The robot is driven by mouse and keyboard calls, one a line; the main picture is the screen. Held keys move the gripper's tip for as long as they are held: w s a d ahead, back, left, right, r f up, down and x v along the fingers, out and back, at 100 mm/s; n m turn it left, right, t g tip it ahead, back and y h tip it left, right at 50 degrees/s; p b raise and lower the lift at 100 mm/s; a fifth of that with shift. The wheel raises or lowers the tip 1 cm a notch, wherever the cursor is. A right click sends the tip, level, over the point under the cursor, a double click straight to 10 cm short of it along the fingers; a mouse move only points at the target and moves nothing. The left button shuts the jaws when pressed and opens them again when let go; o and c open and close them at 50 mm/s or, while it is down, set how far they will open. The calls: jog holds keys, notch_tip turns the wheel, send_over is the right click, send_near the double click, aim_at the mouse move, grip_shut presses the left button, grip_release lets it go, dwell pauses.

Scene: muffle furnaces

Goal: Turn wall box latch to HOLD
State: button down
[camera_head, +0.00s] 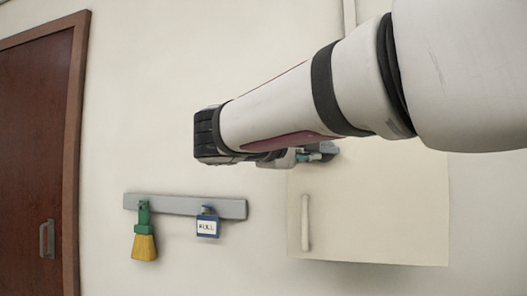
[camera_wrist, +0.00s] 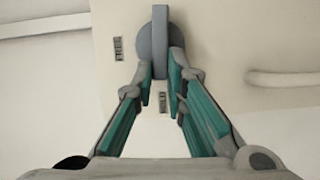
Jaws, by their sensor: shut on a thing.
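The wall box (camera_head: 385,205) is a cream cabinet on the wall, partly hidden behind my arm in the head view. In the wrist view its latch (camera_wrist: 159,35) is a grey round disc with an upright bar handle across it. My gripper (camera_wrist: 163,75) has its teal-padded fingers on either side of the lower part of the bar, shut on it. In the head view my gripper (camera_head: 318,152) is at the box's upper left, and the latch cannot be made out there. Small dark label plates (camera_wrist: 118,48) sit left of and below the disc; their text is too small to read.
A pale bar handle (camera_head: 305,222) stands out from the box front, below my gripper; it also shows at the right in the wrist view (camera_wrist: 285,79). A brown door (camera_head: 35,150) is at left.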

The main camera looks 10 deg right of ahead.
jog(key=shift+f+n, duration=0.1)
jog(key=shift+n, duration=0.3)
jog(key=c, duration=1.6)
grip_release()
jog(key=shift+w, duration=0.1)
jog(key=shift+a, duration=0.1)
jog(key=v, duration=1.2)
jog(key=shift+f, duration=0.2)
